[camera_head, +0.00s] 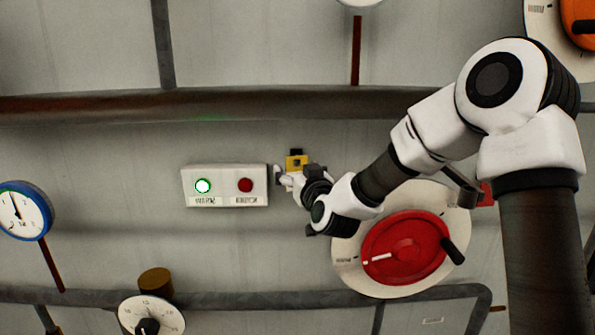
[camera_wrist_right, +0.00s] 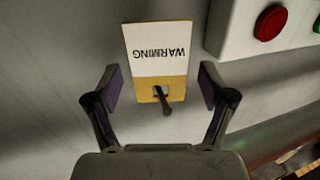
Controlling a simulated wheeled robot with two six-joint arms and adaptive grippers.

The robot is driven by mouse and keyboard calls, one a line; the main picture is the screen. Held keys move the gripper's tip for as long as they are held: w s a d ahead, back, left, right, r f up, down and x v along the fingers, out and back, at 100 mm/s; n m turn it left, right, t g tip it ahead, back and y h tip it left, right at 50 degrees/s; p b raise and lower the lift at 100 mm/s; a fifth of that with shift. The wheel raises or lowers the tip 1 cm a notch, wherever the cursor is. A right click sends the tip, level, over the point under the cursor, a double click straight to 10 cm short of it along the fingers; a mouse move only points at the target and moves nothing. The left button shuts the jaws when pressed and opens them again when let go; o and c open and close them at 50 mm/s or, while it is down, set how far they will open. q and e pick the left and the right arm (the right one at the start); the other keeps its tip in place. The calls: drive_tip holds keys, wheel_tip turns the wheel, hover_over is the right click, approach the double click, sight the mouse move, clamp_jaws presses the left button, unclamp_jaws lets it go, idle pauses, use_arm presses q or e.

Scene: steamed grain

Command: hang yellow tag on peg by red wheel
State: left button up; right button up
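The yellow tag (camera_head: 296,161) is at the wall just right of the button box; only its yellow part shows clearly in the head view. A dark peg (camera_wrist_right: 163,101) sticks out through the hole. My right gripper (camera_head: 285,178) is in front of the tag, its fingers open on both sides and apart from it. The red wheel (camera_head: 405,250) is on a pale round plate, partly behind my right arm.
The button box (camera_head: 225,200) has a lit green and a red button, close beside my right gripper. A red piece (camera_head: 486,194) shows on the wall right of the wheel, partly hidden. A blue-rimmed gauge (camera_head: 24,211) and a pale dial (camera_head: 150,316) are at left.

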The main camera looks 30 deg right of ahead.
drive_tip(key=shift+s, duration=0.1)
drive_tip(key=v, duration=1.1)
drive_tip(key=shift+s, duration=0.35)
drive_tip(key=s+a+f+n+g+y+b, duration=0.1)
drive_tip(key=a+f+g+b, duration=0.15)
drive_tip(key=f, duration=0.95)
drive_tip(key=s+a+f+n+g+y+b, duration=0.1)
drive_tip(key=a+f+g+y+b, duration=0.15)
drive_tip(key=f, duration=0.95)
drive_tip(key=s+a+f+g+b, duration=0.2)
drive_tip(key=f+g, duration=0.1)
drive_tip(key=f, duration=0.8)
drive_tip(key=s+a+f+g+b, duration=0.1)
drive_tip(key=s+f+g+b, duration=0.1)
drive_tip(key=s+f, duration=0.5)
drive_tip(key=s+a+f+g+y+b, duration=0.1)
drive_tip(key=s+f+g, duration=0.3)
drive_tip(key=s+f, duration=0.4)
drive_tip(key=s+a+f+g+b, duration=0.3)
drive_tip(key=s+f, duration=0.5)
drive_tip(key=f, duration=0.4)
drive_tip(key=shift+s+f+n+y, duration=0.25)
drive_tip(key=shift+f+n+y, duration=0.05)
drive_tip(key=shift+n+y, duration=0.1)
